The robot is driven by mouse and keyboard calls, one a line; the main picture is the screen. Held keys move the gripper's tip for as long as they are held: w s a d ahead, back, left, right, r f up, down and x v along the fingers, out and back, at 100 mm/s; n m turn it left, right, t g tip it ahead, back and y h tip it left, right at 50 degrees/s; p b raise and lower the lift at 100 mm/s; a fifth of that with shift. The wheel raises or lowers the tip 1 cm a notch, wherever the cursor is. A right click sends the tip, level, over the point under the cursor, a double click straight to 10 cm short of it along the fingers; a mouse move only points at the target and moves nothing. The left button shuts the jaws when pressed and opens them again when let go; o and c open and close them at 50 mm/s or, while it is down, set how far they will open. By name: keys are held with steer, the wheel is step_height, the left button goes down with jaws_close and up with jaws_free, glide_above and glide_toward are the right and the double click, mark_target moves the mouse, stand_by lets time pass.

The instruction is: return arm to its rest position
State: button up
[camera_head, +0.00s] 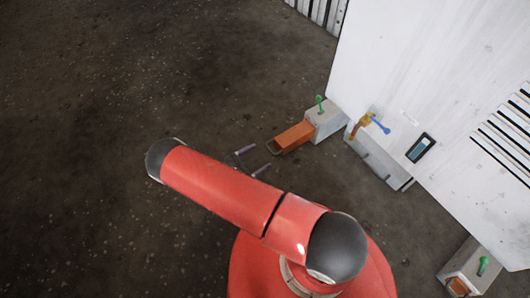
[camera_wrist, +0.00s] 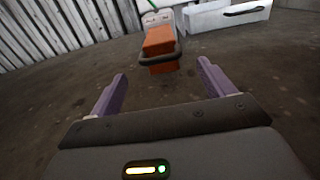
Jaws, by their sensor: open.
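My gripper (camera_wrist: 161,90) is open and empty in the wrist view, its two purple fingers spread wide apart with bare floor between them. In the head view the purple fingers of my gripper (camera_head: 255,160) show just past my red arm, pointing right toward an orange block (camera_head: 293,137). My red arm hides most of the gripper body there. The orange block also shows ahead of the fingers in the wrist view (camera_wrist: 159,42), apart from them, with a dark loop handle (camera_wrist: 161,58) at its near end.
The orange block sticks out of a grey box (camera_head: 325,121) with a green lever (camera_head: 319,102). A large white housing (camera_head: 430,90) stands at right, with a yellow and blue part (camera_head: 373,123) at its edge. Another grey box (camera_head: 470,268) is at lower right. Floor at left is clear.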

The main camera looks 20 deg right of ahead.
steer(key=shift+v, duration=1.15)
steer(key=s+d+r+m+g+y+p, duration=0.1)
steer(key=d+r+m+g+y+p, duration=0.35)
steer(key=r, duration=1.25)
steer(key=s+a+r+m+g+y+p, duration=0.15)
steer(key=r+m+g+y, duration=0.3)
steer(key=r+m, duration=0.85)
steer(key=s+d+r+m+t+y+p, duration=0.1)
steer(key=s+r+t+y+p, duration=0.1)
steer(key=s+r, duration=0.3)
steer(key=s+d+r+m+t+y+p, duration=0.1)
steer(key=s+r, duration=0.4)
steer(key=r, duration=0.9)
steer(key=s+d+r+m+t+y+p, duration=0.1)
steer(key=s+r+m+t+y+p, duration=0.1)
steer(key=s+r+t+y, duration=0.3)
steer(key=v, duration=0.4)
steer(key=shift+w+d+r+p, duration=0.2)
steer(key=shift+w+r+p, duration=0.05)
steer(key=shift+r+p, duration=0.15)
steer(key=shift+m, duration=0.25)
